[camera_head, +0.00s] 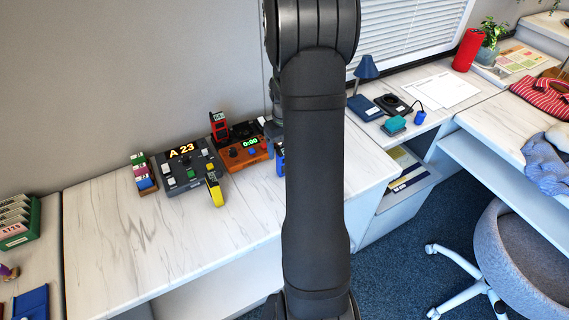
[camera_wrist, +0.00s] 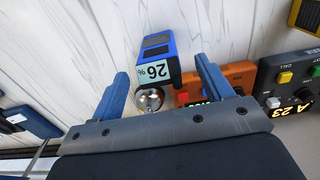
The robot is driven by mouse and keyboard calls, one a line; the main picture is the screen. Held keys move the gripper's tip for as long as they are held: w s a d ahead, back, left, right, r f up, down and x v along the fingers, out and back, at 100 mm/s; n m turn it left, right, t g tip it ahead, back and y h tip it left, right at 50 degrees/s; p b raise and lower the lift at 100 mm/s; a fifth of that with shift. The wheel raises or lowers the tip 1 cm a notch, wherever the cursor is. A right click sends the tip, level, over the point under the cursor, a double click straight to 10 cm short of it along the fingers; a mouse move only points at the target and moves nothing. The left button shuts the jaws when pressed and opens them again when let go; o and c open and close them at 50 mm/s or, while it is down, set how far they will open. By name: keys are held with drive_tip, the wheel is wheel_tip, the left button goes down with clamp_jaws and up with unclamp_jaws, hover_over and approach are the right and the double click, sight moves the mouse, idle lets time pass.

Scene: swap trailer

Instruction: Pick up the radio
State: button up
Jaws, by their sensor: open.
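No item is plainly marked as a radio, and I cannot tell which one it is. In the head view my arm hides most of the blue device (camera_head: 280,160). A yellow handheld device (camera_head: 214,190) leans at the grey "A 23" console's front. A red device (camera_head: 218,126) with a small display stands behind the console.
A round metallic object (camera_wrist: 149,99) sits near the fingers. Colored blocks (camera_head: 143,172) are left of the console. The desk front (camera_head: 140,235) is clear.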

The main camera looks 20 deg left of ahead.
wheel_tip(320, 180, down, 5)
drive_tip(key=shift+w+f, duration=0.1)
drive_tip(key=shift+w, duration=0.05)
drive_tip(key=shift+c, duration=0.2)
drive_tip(key=c, duration=1.2)
drive_tip(key=shift+o, duration=0.2)
drive_tip(key=shift+r, duration=0.2)
